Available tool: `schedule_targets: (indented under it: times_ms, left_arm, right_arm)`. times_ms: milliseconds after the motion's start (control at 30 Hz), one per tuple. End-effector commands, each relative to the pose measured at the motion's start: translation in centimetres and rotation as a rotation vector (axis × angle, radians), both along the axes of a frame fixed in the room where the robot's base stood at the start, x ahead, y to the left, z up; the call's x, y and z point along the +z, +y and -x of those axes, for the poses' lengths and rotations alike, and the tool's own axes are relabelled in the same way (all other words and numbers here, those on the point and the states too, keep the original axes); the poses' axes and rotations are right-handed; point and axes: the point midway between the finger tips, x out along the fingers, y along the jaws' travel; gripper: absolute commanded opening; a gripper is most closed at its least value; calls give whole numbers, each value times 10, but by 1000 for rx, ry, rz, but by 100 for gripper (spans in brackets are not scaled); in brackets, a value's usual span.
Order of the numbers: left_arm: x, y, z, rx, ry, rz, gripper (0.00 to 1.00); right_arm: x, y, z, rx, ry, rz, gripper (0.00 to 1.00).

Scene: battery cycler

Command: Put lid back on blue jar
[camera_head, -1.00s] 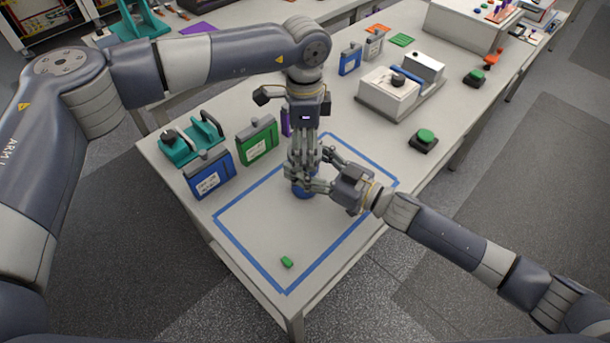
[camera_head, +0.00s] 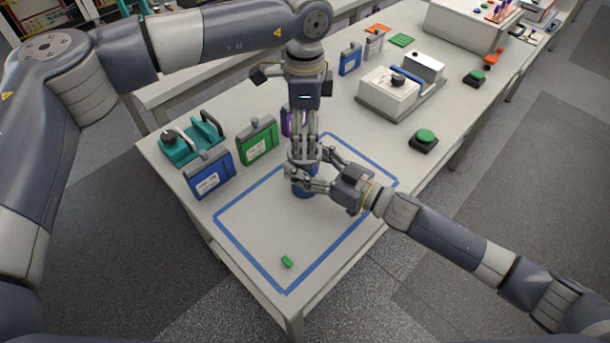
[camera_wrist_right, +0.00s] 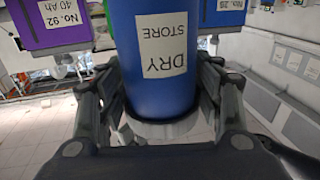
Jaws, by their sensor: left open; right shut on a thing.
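The blue jar (camera_head: 303,191) stands upright inside the blue tape outline, mostly hidden by my grippers in the head view. My right gripper (camera_head: 312,172) is shut around its side from the right. In the right wrist view, which is upside down, the jar (camera_wrist_right: 160,75) sits between the fingers with a white "DRY STORE" label (camera_wrist_right: 162,44). A pale band (camera_wrist_right: 162,129) shows at its top end; I cannot tell whether it is the lid or the jar's rim. My left gripper (camera_head: 304,152) is open, pointing down directly above the jar.
Blue (camera_head: 208,175), green (camera_head: 257,140) and purple (camera_head: 288,121) cases stand behind the tape outline (camera_head: 250,257). A teal fixture (camera_head: 190,142) is at left. A small green piece (camera_head: 287,262) lies in the clear front area. A green button (camera_head: 425,138) is at right.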

Motion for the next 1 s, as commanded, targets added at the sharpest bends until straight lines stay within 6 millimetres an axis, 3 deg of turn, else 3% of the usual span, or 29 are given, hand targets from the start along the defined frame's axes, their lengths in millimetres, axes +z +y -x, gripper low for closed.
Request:
schedule_targets:
  times_ms: [333, 700, 1000]
  left_arm:
    - [4, 0, 0, -1, 1, 0, 81]
    - [35, -1, 1, -1, 2, 1, 81]
    - [36, 0, 0, -1, 1, -1, 81]
  right_arm:
    - [0, 0, 0, 0, 0, 0, 0]
    - [0, 0, 0, 0, 0, 0, 0]
    - [0, 0, 0, 0, 0, 0, 0]
